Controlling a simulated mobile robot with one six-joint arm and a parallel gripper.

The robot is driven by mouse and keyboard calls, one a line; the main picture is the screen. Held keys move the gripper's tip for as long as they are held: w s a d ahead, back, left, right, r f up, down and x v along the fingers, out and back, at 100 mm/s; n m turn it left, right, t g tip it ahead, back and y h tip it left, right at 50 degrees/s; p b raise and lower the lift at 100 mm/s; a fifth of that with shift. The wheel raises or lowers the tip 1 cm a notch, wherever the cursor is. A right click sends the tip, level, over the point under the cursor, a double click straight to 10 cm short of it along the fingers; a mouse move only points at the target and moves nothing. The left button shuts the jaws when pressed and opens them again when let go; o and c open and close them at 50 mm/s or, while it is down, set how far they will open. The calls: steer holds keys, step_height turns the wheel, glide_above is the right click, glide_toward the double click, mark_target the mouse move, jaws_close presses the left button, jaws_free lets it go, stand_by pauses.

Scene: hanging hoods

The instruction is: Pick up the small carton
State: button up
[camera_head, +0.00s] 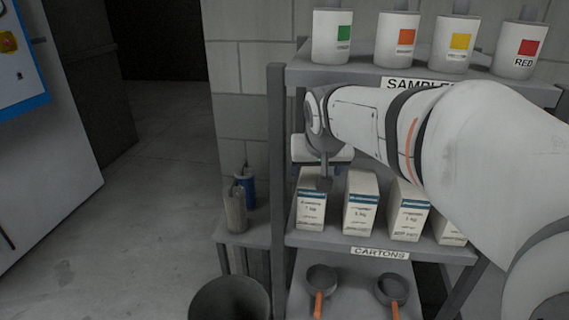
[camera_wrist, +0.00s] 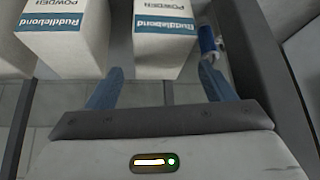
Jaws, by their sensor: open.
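Several white cartons with a blue band stand upright in a row on the middle shelf. The leftmost carton (camera_head: 311,211) is partly covered by my gripper (camera_head: 324,184). In the wrist view, my gripper (camera_wrist: 160,72) has its two blue fingers spread apart with nothing held. A carton marked "POWDER" (camera_wrist: 165,44) stands ahead between the fingertips. A second carton (camera_wrist: 65,42) stands to its left, beyond the left finger. I cannot tell whether either finger touches a carton.
The shelf label reads "CARTONS" (camera_head: 380,253). Bottles with coloured labels stand on the upper "SAMPLES" shelf (camera_head: 345,72). A blue can (camera_head: 248,190) and a grey-brown container (camera_head: 236,210) stand left of the rack. Two orange-handled pans (camera_head: 321,279) lie below. A dark bin (camera_head: 230,298) stands at front left.

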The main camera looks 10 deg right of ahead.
mark_target(315, 176)
steer(key=p+x, duration=0.1)
steer(key=x, duration=0.4)
steer(key=shift+w+d+f, duration=0.1)
steer(key=shift+f, duration=0.1)
steer(key=shift+c, duration=0.3)
jaws_close()
steer(key=shift+r, duration=0.15)
